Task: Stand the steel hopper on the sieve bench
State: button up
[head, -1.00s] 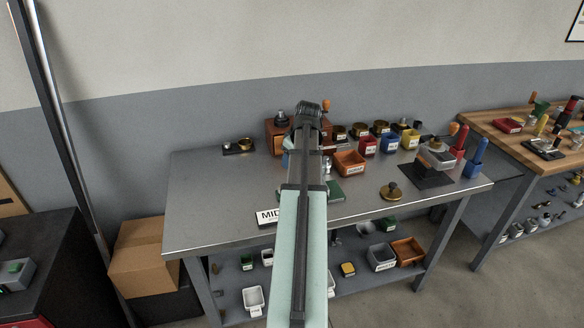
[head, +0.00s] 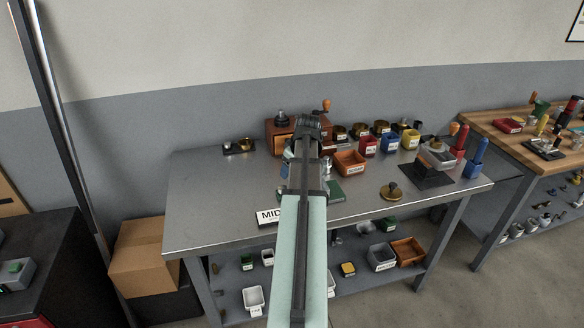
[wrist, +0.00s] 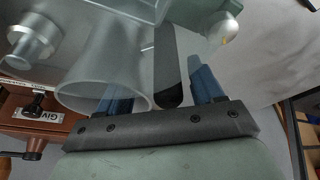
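In the wrist view, a grey, flared, funnel-like steel part (wrist: 98,72), apparently the steel hopper, fills the left side with its round rim towards me. My gripper (wrist: 162,92) has two blue fingers spread apart. A dark round-ended bar (wrist: 167,66) lies between them, with gaps visible on both sides. The funnel's rim overlaps the left finger, and I cannot tell whether they touch. In the head view, my arm hides the fingers and most of what is below them. I cannot tell which surface is the sieve bench.
The table's left part is mostly clear. A wooden bench (head: 500,125) stands at right.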

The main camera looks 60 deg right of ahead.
jog(key=shift+o, duration=0.4)
jog(key=shift+r, duration=0.25)
jog(key=v, duration=1.1)
jog(key=shift+s+r, duration=0.15)
jog(key=shift+r, duration=0.25)
